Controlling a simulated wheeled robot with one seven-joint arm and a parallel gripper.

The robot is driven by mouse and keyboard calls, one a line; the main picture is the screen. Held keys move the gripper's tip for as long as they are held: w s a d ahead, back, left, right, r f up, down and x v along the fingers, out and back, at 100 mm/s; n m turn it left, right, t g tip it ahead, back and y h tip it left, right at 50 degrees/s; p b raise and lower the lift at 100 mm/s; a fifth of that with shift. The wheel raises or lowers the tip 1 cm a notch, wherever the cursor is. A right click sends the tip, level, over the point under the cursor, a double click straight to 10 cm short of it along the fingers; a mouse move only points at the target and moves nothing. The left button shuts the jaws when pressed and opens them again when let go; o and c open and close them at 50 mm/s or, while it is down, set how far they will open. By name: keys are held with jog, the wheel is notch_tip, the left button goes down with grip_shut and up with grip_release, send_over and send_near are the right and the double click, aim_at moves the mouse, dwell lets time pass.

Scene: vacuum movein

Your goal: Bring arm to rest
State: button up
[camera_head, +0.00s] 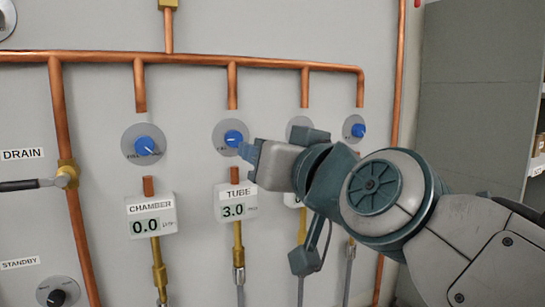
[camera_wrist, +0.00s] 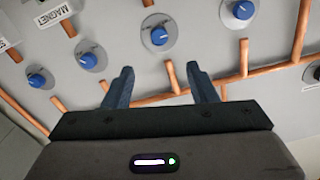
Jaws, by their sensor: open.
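My gripper (camera_head: 249,152) is raised in front of the panel in the head view, its tips close to the right of the TUBE knob (camera_head: 233,138). Whether the tips touch the panel cannot be told. In the wrist view my gripper (camera_wrist: 160,82) has its two dark blue fingers spread apart with nothing between them. Beyond the fingers is the grey panel (camera_wrist: 205,30) with a blue knob (camera_wrist: 158,35) and copper pipes. My arm comes in from the lower right of the head view and hides part of the panel's right side.
The CHAMBER readout (camera_head: 150,215) shows 0.0 and the TUBE readout (camera_head: 236,201) shows 3.0. A copper pipe (camera_head: 200,59) runs across above the knobs. A DRAIN valve handle (camera_head: 25,185) juts out at left. A grey cabinet (camera_head: 480,90) stands at right.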

jog(key=w+d+f+m+g+h, duration=0.1)
jog(key=d+f+g+h, duration=0.3)
jog(key=f, duration=0.9)
jog(key=w+d+f+m+g+h, duration=0.1)
jog(key=d+f+g+h, duration=0.3)
jog(key=f, duration=0.9)
jog(key=s+d+f+m+g+h, duration=0.1)
jog(key=s+d+f+g, duration=0.3)
jog(key=s+d+f, duration=0.6)
notch_tip(320, 180, down, 3)
jog(key=shift+s+d+f+m+h, duration=0.15)
jog(key=shift+s+d+m+h, duration=0.15)
jog(key=shift+s+d+m, duration=0.15)
jog(key=shift+w, duration=0.1)
